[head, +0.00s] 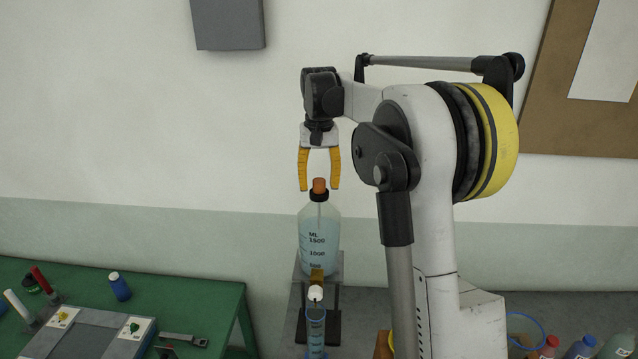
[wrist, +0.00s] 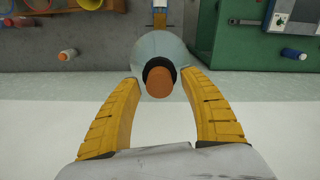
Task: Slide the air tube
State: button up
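A clear bottle (head: 319,243) of pale blue liquid, with volume marks on its side, stands upright on a grey stand. Its neck has a black collar (head: 319,195) with an orange-brown piece (head: 319,185) standing up from it, which looks like the top of the air tube. A thin line shows below the collar inside the bottle. My gripper (head: 319,188) points down over the bottle, its yellow fingers apart on either side of the orange piece. In the wrist view the orange piece (wrist: 159,82) lies between the open fingertips (wrist: 160,82), with gaps on both sides.
A white-capped graduated cylinder (head: 316,325) stands in front of the bottle. Small coloured-cap bottles (head: 583,346) stand at lower right.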

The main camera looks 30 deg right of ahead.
aim_at(319, 180)
notch_tip(319, 180, up, 12)
dwell(0.6)
jog(key=shift+f, duration=0.1)
jog(key=s+a+f+n+t+b, duration=0.1)
jog(key=s+a+f+b, duration=0.5)
jog(key=f, duration=1)
jog(key=s+a+f+n+t+b, duration=0.2)
jog(key=s+a+f+b, duration=0.4)
jog(key=s+f+b, duration=0.6)
jog(key=s+a+f+n+t+b, duration=0.1)
jog(key=s+a+f+t+b, duration=0.3)
jog(key=s+f+b, duration=0.5)
notch_tip(319, 180, down, 12)
jog(key=a+b, duration=0.2)
jog(key=b, duration=0.4)
jog(key=shift+s+a+f+n, duration=0.15)
jog(key=shift+s+f+n, duration=0.05)
jog(key=shift+s+n, duration=0.1)
